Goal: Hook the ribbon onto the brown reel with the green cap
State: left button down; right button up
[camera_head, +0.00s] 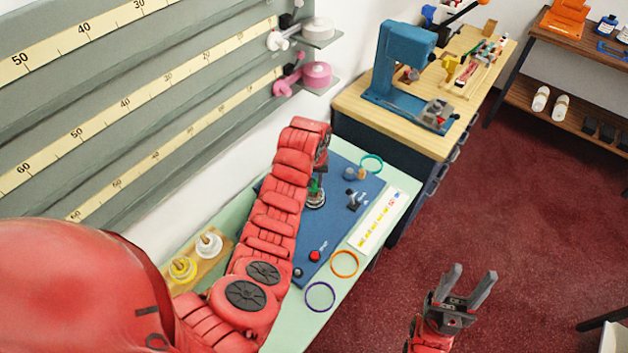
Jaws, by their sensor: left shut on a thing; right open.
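My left arm reaches over the blue board, and its dark gripper (320,169) points down near the board's far part. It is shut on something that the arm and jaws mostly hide. Right below the jaws is a small dark reel with a green cap (315,189); its brown colour is hard to make out, and I cannot tell whether the jaws touch it. I cannot pick out the ribbon. My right gripper (466,284) is open and empty over the red floor, right of the table.
On the pale green table, the blue board (345,212) carries several small fittings. Teal (372,156), orange (345,276) and purple (320,309) rings lie around it. A wooden tray (222,246) holds white and yellow reels. A workbench (385,103) with a blue machine stands beyond.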

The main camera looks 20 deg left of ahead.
pick_arm(q)
jog(key=shift+f, duration=0.2)
jog(key=shift+f+b, duration=0.8)
jog(key=shift+f, duration=0.3)
jog(key=c, duration=0.6)
grip_release()
jog(key=shift+o, duration=0.2)
jog(key=shift+r, duration=0.15)
jog(key=shift+r+p, duration=0.35)
jog(key=shift+r, duration=0.35)
jog(key=shift+r+p, duration=0.65)
jog(key=shift+r, duration=2.05)
jog(key=shift+f, duration=0.1)
